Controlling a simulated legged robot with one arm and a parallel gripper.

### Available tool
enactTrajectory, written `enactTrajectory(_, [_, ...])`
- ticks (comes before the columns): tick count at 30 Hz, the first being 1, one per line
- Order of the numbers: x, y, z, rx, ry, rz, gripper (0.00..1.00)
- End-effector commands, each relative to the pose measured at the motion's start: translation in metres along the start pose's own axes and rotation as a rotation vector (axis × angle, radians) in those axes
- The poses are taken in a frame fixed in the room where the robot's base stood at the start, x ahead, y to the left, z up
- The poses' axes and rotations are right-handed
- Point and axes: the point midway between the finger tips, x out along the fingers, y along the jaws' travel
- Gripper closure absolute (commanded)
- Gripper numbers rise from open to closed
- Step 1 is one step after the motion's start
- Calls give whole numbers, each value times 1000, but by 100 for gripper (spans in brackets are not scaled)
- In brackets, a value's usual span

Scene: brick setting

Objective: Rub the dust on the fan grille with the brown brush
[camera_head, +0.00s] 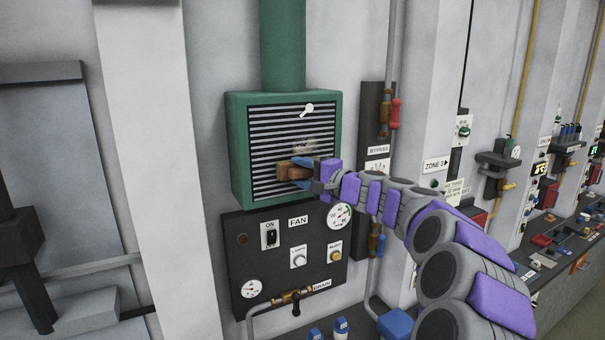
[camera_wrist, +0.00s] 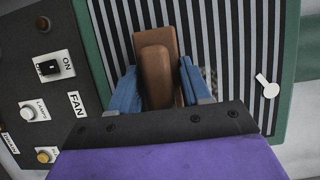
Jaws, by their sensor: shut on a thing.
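The fan grille (camera_head: 265,144) is a panel of dark and light slats in a green housing on the wall. A tan dust patch (camera_head: 298,145) shows on its right part in the head view. My gripper (camera_head: 304,171) is shut on the brown brush (camera_head: 290,169), just below the dust. In the wrist view the brush (camera_wrist: 155,68) sits between the two blue fingers of my gripper (camera_wrist: 157,88), in front of the slats. Whether the brush touches the grille cannot be told. In the wrist view a small greyish patch shows beside the right finger, mostly hidden.
A white knob (camera_head: 307,109) sits at the grille's top right. Below is a dark FAN panel (camera_head: 250,222) with a switch, knobs and gauges. A pipe with a red valve handle (camera_head: 395,113) stands to the right. A cluttered bench (camera_head: 567,262) is farther right.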

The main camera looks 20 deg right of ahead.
Motion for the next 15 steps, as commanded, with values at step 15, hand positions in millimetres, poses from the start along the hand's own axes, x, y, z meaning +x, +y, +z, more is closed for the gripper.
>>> enactTrajectory(15, [9, 0, -3, 0, 0, 0, 77])
